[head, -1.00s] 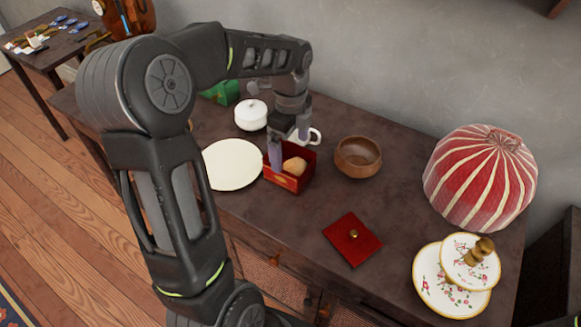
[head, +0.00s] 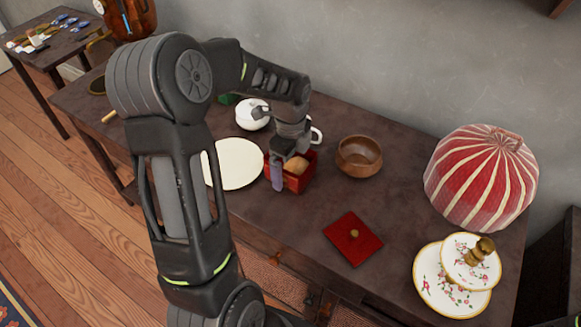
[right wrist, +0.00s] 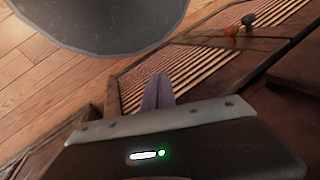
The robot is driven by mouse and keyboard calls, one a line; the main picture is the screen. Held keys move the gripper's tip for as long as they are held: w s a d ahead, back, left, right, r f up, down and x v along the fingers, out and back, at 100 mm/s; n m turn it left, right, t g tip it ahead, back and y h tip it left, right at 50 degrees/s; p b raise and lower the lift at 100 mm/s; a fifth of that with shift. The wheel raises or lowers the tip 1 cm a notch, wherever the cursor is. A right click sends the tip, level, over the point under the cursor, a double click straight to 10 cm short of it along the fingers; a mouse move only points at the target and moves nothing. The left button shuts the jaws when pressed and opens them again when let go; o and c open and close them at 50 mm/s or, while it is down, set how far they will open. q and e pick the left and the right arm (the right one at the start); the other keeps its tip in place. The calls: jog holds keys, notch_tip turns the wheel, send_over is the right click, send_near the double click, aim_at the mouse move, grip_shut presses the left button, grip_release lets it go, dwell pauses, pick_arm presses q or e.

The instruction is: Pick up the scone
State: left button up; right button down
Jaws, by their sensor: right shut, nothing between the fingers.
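The scone (head: 297,165) is a light brown lump inside a small open red box (head: 302,182) on the dark table, in the head view. My left gripper (head: 279,170) points down at the box's left side. One finger shows in front of the box's left wall; the other is hidden, so its opening cannot be told. The scone's lower part is hidden by the box. My right gripper (right wrist: 160,92) shows in the right wrist view, shut and empty, its fingers together, away from the scone.
A white plate (head: 234,165) lies left of the box, and a wooden bowl (head: 359,157) stands right of it. A white pot (head: 251,115) is behind. A red lid (head: 353,238) lies in front. A striped red cover (head: 481,178) and a tiered floral stand (head: 440,290) are at right.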

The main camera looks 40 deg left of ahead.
aim_at(291, 163)
pick_arm(q)
jog(key=shift+c, duration=0.2)
dwell(0.4)
jog(key=c, duration=1.6)
jog(key=shift+r, duration=0.2)
notch_tip(291, 163, up, 10)
jog(key=shift+f, duration=0.1)
